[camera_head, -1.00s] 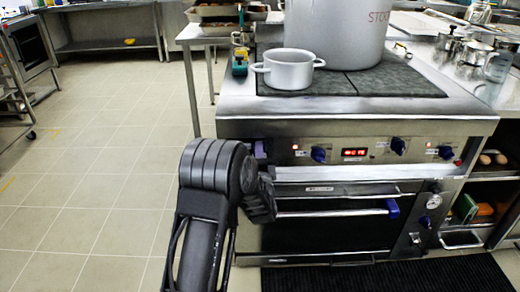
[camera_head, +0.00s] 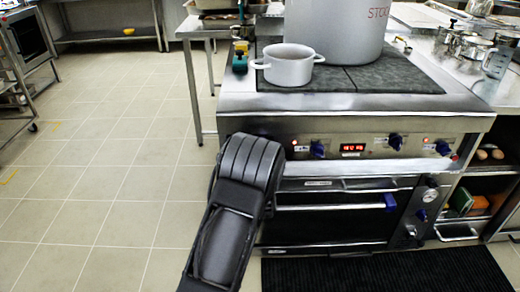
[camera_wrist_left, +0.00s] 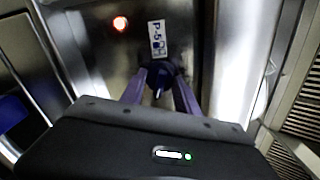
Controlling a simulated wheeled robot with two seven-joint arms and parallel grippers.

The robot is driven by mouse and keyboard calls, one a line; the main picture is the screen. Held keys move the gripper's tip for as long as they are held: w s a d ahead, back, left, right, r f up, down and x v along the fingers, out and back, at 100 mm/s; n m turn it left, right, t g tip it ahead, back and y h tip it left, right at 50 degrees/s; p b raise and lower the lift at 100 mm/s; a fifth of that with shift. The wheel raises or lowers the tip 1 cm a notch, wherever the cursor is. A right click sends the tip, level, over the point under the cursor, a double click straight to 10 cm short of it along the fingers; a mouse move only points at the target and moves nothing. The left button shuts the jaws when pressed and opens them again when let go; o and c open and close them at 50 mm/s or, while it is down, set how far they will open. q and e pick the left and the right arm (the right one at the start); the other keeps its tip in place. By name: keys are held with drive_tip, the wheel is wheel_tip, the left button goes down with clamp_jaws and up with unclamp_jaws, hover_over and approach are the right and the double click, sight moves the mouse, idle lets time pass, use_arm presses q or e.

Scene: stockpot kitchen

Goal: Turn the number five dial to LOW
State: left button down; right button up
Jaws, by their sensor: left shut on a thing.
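The number five dial (camera_wrist_left: 163,72) is a dark blue knob on the steel control panel, below a white P-5 label (camera_wrist_left: 157,38) in the left wrist view. My left gripper (camera_wrist_left: 161,90) is shut on it, with one purple finger on each side. A lit red lamp (camera_wrist_left: 120,23) is left of the label. The wrist view is rolled, so the label reads sideways. The dial's markings and exact setting are hard to read. In the head view my left wrist hides this dial at the panel's left end. My right gripper is not in view.
Other blue dials (camera_head: 317,149) (camera_head: 395,141) and a red display (camera_head: 353,148) line the panel. A small pot (camera_head: 288,68) and a large stockpot (camera_head: 335,25) stand on the cooktop. The oven handle (camera_head: 330,207) is below. Open tiled floor lies left.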

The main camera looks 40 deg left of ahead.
use_arm(q)
drive_tip(key=c, duration=0.9)
unclamp_jaws()
drive_tip(key=v, duration=0.7)
drive_tip(key=shift+s+d+p, duration=0.25)
drive_tip(key=shift+s+p, duration=0.05)
drive_tip(key=shift+p, duration=0.1)
